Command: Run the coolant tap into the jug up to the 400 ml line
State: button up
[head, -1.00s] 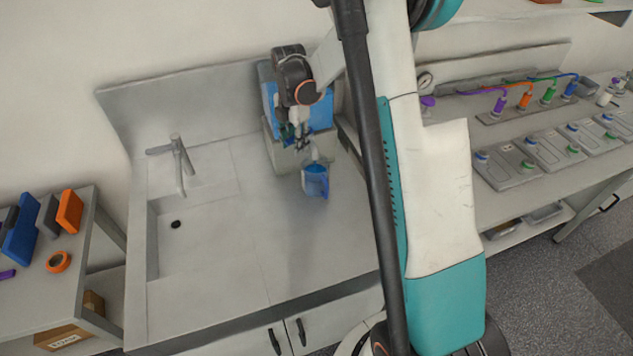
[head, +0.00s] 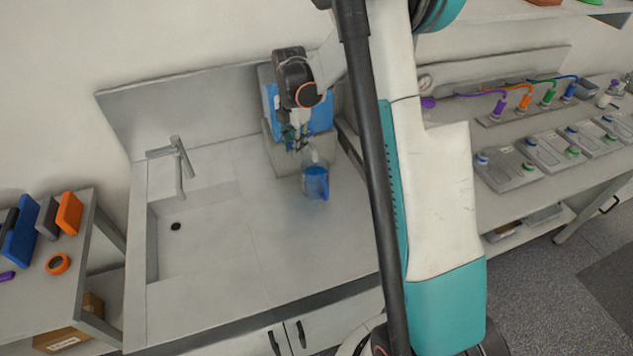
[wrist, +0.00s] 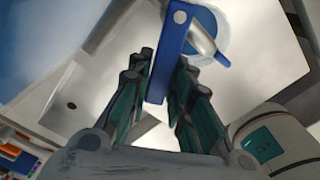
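The clear jug (head: 316,181) with a blue handle stands on the counter in front of the blue coolant unit (head: 320,116). Its round rim (wrist: 222,45) shows in the wrist view, under a grey spout (wrist: 203,38). A flat blue tap lever (wrist: 171,50) reaches from the spout area down between my fingers. My gripper (head: 296,147) is beside the unit's front, above and left of the jug. In the wrist view my gripper (wrist: 160,85) has its fingers apart on either side of the lever, with narrow gaps. The 400 ml line and liquid level are not readable.
A sink (head: 190,225) with a grey faucet (head: 180,160) lies to the left, with clear counter around it. A side table at far left holds blue and orange items. A bench (head: 520,195) with several grey trays stands at right.

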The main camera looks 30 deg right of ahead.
jog(key=shift+w+a+m+b, duration=0.1)
jog(key=shift+w+m+b, duration=0.15)
jog(key=shift+w+m, duration=0.5)
jog(key=shift+w+d+m+b, duration=0.1)
jog(key=shift+w+m+b, duration=0.2)
jog(key=shift+m, duration=0.9)
jog(key=shift+w+a+m+b, duration=0.1)
jog(key=shift+w+m+b, duration=0.1)
jog(key=shift+w+m, duration=0.55)
jog(key=shift+s, duration=0.25)
jog(key=shift+m, duration=0.3)
jog(key=shift+w, duration=0.2)
jog(key=shift+w, duration=0.1)
jog(key=shift+o, duration=1.2)
